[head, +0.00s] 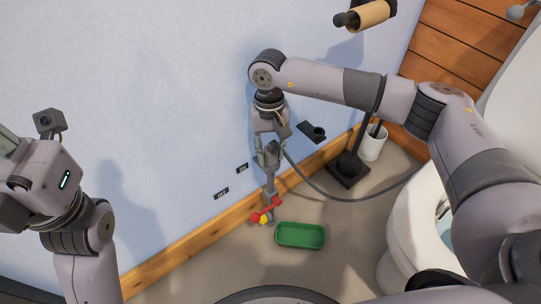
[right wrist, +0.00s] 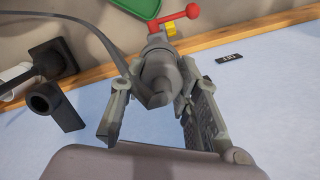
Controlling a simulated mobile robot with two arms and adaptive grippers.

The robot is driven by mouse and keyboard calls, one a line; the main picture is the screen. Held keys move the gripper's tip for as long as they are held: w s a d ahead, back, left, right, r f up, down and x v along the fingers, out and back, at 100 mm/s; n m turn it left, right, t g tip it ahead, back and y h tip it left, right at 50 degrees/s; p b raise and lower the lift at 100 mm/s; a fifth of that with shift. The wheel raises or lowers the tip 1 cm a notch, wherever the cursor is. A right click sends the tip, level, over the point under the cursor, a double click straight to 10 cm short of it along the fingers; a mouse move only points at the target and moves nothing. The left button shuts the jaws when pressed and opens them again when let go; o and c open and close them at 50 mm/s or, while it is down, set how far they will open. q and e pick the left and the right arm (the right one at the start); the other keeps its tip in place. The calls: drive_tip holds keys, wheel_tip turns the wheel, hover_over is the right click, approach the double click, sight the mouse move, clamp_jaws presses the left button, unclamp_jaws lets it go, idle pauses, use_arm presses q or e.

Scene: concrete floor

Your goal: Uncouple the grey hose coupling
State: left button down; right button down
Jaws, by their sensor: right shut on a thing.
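My right gripper (head: 269,160) is shut on the grey hose coupling (right wrist: 160,80), which sits between its two fingers in the right wrist view. The coupling lines up with a grey valve body (head: 270,200) by the wall. In the right wrist view the red lever (right wrist: 180,19) is just beyond the coupling; I cannot tell whether coupling and valve are joined. A grey hose (head: 318,187) runs right from near the gripper.
A green tray (head: 279,238) stands on the floor beside the valve. Two small black labels (head: 242,168) are on the blue wall. A black wall holder (head: 313,132), a black stand (head: 348,172), a white bin (head: 373,147) and a toilet (head: 405,245) are at the right.

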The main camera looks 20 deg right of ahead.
drive_tip(key=shift+s+a, duration=0.2)
drive_tip(key=c, duration=1.6)
unclamp_jaws()
drive_tip(key=o, duration=0.5)
drive_tip(key=shift+w, duration=0.1)
drive_tip(key=shift+d, duration=0.1)
